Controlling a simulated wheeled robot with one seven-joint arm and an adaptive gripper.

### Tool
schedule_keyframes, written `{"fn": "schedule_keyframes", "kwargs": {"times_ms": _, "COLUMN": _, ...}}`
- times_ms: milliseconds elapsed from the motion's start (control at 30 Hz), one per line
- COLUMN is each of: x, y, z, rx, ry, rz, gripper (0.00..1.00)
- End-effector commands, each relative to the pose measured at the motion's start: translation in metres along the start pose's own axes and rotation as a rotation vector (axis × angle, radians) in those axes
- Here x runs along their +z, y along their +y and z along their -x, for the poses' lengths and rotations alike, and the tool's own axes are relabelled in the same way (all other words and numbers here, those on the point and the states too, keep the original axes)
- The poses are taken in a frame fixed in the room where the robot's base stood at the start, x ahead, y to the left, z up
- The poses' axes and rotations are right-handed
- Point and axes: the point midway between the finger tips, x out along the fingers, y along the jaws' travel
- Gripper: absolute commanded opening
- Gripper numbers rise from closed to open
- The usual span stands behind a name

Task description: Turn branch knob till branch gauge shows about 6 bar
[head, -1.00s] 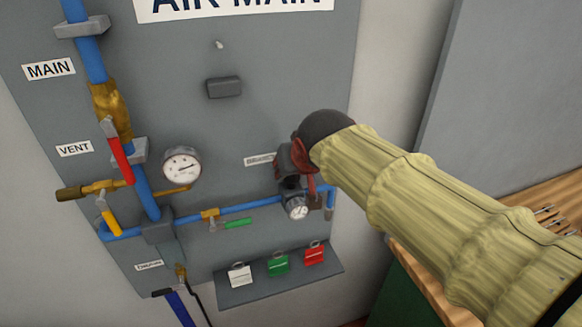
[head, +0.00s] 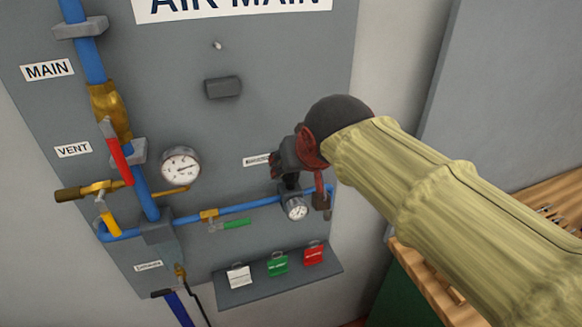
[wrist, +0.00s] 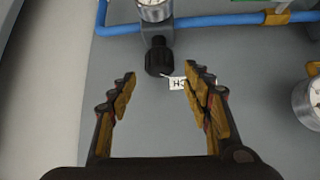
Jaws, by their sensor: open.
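The black branch knob (wrist: 158,58) stands just beyond my fingertips in the wrist view, roughly centred between them and apart from both. My gripper (wrist: 160,84) is open and empty, with one finger on each side. The branch gauge (wrist: 155,8) is beside the knob, cut off by the top edge. In the head view the branch gauge (head: 295,208) is a small white dial below my gripper, its reading too small to tell. My gripper (head: 285,168) partly hides the knob area and the branch label (head: 257,160) there.
Blue pipe (head: 250,205) runs along the grey panel (head: 220,130). A green-handled valve (head: 236,223) is left of the branch gauge. A larger gauge (head: 181,167) sits further left. A shelf (head: 255,294) with white, green and red tags is below. A wooden bench (head: 560,200) stands at right.

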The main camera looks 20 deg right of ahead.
Motion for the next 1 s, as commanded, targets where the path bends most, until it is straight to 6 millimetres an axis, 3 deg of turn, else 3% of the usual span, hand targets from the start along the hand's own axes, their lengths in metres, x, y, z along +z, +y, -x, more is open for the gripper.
{"fn": "schedule_keyframes", "kwargs": {"times_ms": 200, "x": -0.001, "y": 0.0, "z": 0.044, "rx": -0.001, "ry": 0.003, "rz": 0.0, "gripper": 0.49}}
{"fn": "schedule_keyframes", "kwargs": {"times_ms": 400, "x": 0.0, "y": 0.0, "z": 0.066, "rx": -0.001, "ry": 0.001, "rz": 0.0, "gripper": 0.49}}
{"fn": "schedule_keyframes", "kwargs": {"times_ms": 1000, "x": 0.0, "y": 0.0, "z": 0.07, "rx": 0.0, "ry": -0.001, "rz": 0.008, "gripper": 0.49}}
